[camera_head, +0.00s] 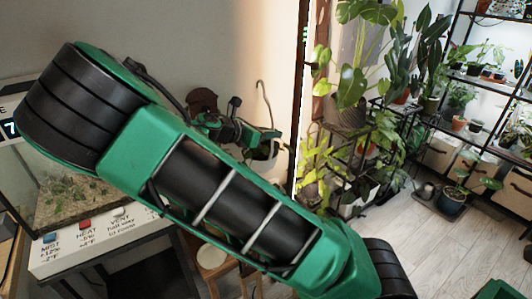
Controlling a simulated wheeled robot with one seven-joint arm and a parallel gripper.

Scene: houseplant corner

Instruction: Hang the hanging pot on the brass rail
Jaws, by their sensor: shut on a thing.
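The hanging pot (264,153) is a small pale pot with a thin metal hook (262,90) rising above it. My gripper (270,135) is small and far off at the end of my green arm. It is shut on the hanging pot near its top and holds it up in front of the pale wall. My arm's large link crosses the middle of the view and hides what lies behind it, including the space below the pot. I cannot make out the brass rail in this view.
A glass terrarium (62,195) with a labelled control panel (95,240) stands at the left. A round wooden stool (213,262) shows below my arm. Leafy plants (350,85) and a dark shelf rack (450,60) fill the right. Wooden floor (425,235) is open at lower right.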

